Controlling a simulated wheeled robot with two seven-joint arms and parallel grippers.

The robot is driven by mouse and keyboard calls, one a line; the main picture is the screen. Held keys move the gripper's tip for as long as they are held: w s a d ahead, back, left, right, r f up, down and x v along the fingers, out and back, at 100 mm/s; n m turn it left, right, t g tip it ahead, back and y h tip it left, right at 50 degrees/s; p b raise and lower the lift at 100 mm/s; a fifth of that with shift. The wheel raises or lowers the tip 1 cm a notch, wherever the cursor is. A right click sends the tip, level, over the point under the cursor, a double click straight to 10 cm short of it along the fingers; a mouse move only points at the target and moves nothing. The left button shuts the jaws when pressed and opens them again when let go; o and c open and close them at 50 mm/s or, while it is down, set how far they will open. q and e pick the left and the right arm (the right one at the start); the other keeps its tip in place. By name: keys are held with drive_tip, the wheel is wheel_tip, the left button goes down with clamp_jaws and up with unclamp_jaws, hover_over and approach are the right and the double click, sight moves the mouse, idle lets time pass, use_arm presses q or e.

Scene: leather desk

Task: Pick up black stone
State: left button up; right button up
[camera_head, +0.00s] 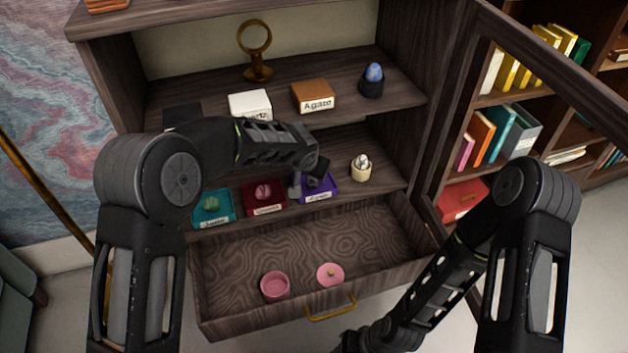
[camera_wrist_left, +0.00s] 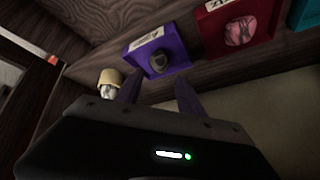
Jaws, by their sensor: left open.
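The black stone (camera_wrist_left: 158,62) is a dark, rounded lump in a purple labelled tray (camera_wrist_left: 177,47) in the left wrist view. In the head view the purple tray (camera_head: 322,195) sits on the middle shelf, and my gripper largely hides the stone there. My left gripper (camera_head: 306,184) is over this tray, its two fingers apart with nothing between them. In the left wrist view the fingers (camera_wrist_left: 160,84) point toward the stone, which lies ahead of the gap. My right gripper is low at the bottom edge of the head view (camera_head: 362,339); its fingers are unclear.
A red tray (camera_head: 257,208) with a pink stone and a teal tray (camera_head: 224,221) stand left of the purple one. The upper shelf overhangs.

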sight(313, 180)
use_arm(q)
drive_tip(key=shift+x, duration=1.1)
drive_tip(key=x, duration=0.5)
drive_tip(key=shift+f+b, duration=0.2)
drive_tip(key=shift+b, duration=0.2)
drive_tip(key=shift+s, duration=0.1)
clamp_jaws()
